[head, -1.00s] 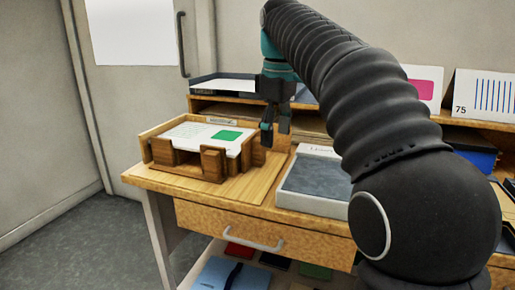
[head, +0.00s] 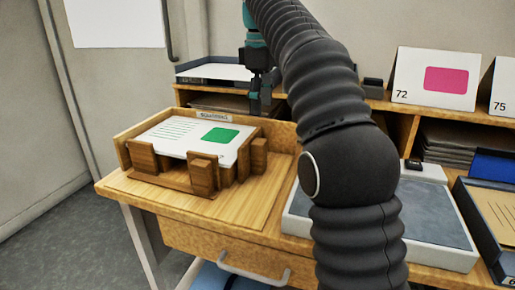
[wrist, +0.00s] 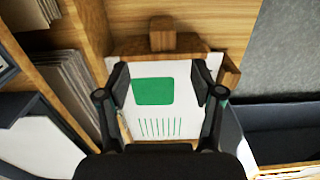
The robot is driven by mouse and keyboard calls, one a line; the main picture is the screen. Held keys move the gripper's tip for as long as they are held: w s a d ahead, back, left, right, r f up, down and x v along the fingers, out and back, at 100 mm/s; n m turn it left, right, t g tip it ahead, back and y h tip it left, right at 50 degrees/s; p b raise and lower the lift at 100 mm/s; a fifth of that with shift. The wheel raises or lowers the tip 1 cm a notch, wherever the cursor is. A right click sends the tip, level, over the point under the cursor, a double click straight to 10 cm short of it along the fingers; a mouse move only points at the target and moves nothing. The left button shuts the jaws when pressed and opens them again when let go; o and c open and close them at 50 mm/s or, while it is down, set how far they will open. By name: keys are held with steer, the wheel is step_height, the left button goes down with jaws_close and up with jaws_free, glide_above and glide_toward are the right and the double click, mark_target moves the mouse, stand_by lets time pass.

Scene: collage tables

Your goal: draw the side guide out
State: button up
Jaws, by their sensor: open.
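A wooden tray (head: 130,124) on the desk holds a stack of white cards (head: 190,138) with a green square on top. Wooden guide blocks stand at its edges: one at the right end (head: 258,156), one at the front (head: 204,174). Which is the side guide is not marked. In the wrist view the end block (wrist: 161,34) stands at the top and another block (wrist: 230,74) at the right. My gripper (head: 262,103) is open and empty, behind and above the stack in the head view. The fingers (wrist: 164,88) frame the green square in the wrist view, apart from both blocks.
A low wooden shelf with a dark paper tray (head: 212,78) stands behind the desk. A grey-topped scale (head: 425,215) lies to the right, with a dark tray (head: 490,225) beyond. The wooden board (head: 240,203) in front of the tray is clear.

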mark_target(259, 154)
steer(key=shift+s+a+f, duration=0.1)
steer(key=shift+s+f, duration=0.05)
steer(key=shift+f, duration=0.45)
step_height(259, 154, down, 12)
steer(key=b, duration=0.3)
steer(key=shift+a+f+b, duration=0.1)
steer(key=shift+b, duration=0.25)
jaws_close()
